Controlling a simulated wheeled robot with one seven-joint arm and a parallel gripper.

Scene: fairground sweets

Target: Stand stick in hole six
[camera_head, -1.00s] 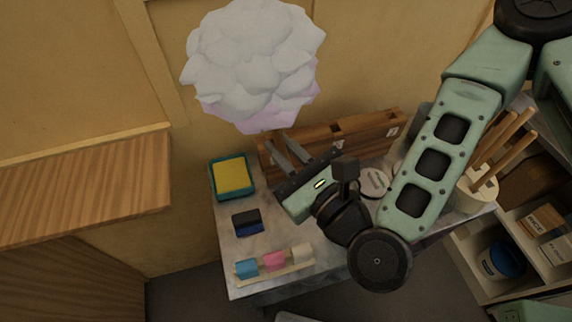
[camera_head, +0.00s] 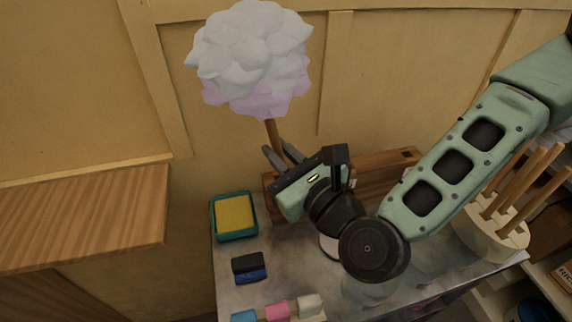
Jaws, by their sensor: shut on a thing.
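A large white and pale pink candyfloss (camera_head: 250,60) tops a wooden stick (camera_head: 271,131), which stands nearly upright. My gripper (camera_head: 280,153) is shut on this stick below the floss. The stick's lower end is hidden behind my gripper. A long wooden block (camera_head: 378,173) lies along the wall at the back of the table. One dark hole shows in its top near the right end. My gripper and wrist cover much of its left part. The hole numbers cannot be read, and I cannot tell whether the stick is over a hole.
A teal tray with a yellow pad (camera_head: 235,215) and a dark blue-black eraser-like block (camera_head: 249,267) are at the table's left. Blue, pink and white pieces (camera_head: 275,309) sit at the front. A cream holder (camera_head: 490,236) with several bare sticks stands right. A wooden counter (camera_head: 85,215) is far left.

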